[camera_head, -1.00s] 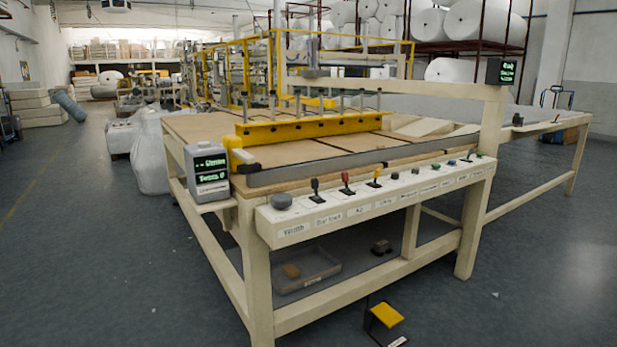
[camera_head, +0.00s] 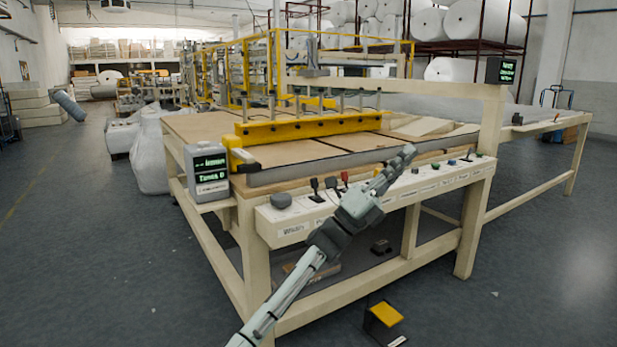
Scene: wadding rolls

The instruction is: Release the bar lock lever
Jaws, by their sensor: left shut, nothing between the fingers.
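The control panel (camera_head: 283,221) runs along the front of the cream work table. A black lever (camera_head: 315,188) stands upright near its left end, above a label that my arm partly hides. A red-topped lever (camera_head: 344,177) shows just behind my arm. A dark upright piece between these two is too small to make out. My left gripper (camera_head: 406,154) is shut and empty. It appears over the middle of the panel, to the right of the black lever and apart from it. My left arm hides the yellow-topped lever. My right gripper is not in view.
A grey knob (camera_head: 281,201) sits at the panel's left end, beside a grey display box (camera_head: 208,173). A yellow bar (camera_head: 305,128) with upright pins lies across the table. A yellow pedal (camera_head: 385,314) is on the floor. Open floor lies left and right.

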